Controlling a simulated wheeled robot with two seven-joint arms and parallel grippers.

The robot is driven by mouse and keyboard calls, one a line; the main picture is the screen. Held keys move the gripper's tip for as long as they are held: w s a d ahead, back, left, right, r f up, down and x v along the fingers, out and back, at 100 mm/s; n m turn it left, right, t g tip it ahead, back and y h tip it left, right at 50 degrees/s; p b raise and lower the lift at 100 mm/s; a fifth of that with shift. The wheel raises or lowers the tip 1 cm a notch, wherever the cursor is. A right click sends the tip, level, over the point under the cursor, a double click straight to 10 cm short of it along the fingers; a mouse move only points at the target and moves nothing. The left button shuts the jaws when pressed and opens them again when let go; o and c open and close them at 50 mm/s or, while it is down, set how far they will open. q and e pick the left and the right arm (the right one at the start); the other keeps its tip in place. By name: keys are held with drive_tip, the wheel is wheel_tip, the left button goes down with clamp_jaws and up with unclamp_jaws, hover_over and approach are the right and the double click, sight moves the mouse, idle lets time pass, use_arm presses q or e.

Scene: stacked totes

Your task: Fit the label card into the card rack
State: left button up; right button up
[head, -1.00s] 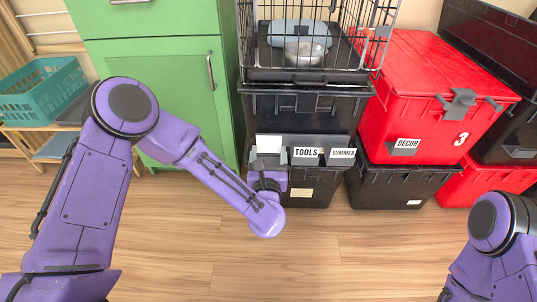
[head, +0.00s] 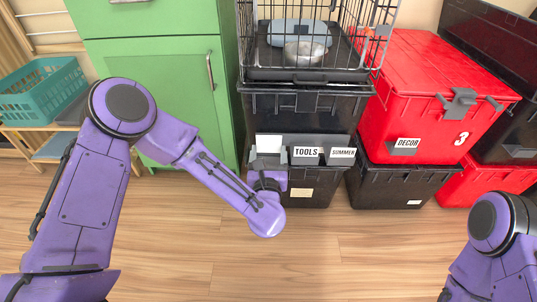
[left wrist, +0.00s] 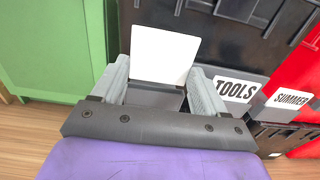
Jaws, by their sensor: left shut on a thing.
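The blank white label card (head: 269,143) is upright at the left end of the grey card rack (head: 324,141), on the front of the lower black tote. The rack also holds cards reading TOOLS (head: 306,152) and SUMMER (head: 342,152). My left gripper (head: 267,176) is shut on the card; in the left wrist view its fingers (left wrist: 158,88) flank the white card (left wrist: 163,55). A grey pocket shows just below the card there. I cannot tell whether the card's lower edge sits in it. My right gripper is out of view.
A wire crate (head: 315,45) with a metal bowl stands on the black totes (head: 303,110). Red totes (head: 430,80) are at the right, a green cabinet (head: 170,100) at the left. A teal basket (head: 42,92) sits far left. The wooden floor in front is clear.

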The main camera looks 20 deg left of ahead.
use_arm(q)
drive_tip(key=shift+f, duration=0.2)
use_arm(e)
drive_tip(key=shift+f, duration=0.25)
use_arm(q)
drive_tip(key=shift+f+b, duration=0.3)
drive_tip(key=shift+b, duration=0.25)
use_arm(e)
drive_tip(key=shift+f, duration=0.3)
use_arm(q)
drive_tip(key=shift+f+b, duration=0.55)
drive_tip(key=shift+f, duration=0.1)
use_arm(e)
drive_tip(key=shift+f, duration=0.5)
use_arm(q)
drive_tip(key=o, duration=1.1)
drive_tip(key=shift+a+f, duration=0.1)
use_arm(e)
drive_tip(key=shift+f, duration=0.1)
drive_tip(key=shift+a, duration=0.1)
use_arm(q)
drive_tip(key=p+v, duration=0.1)
drive_tip(key=v, duration=0.4)
drive_tip(key=p+v, duration=0.1)
drive_tip(key=v, duration=0.4)
drive_tip(key=shift+s+r, duration=0.25)
drive_tip(key=shift+s, duration=0.1)
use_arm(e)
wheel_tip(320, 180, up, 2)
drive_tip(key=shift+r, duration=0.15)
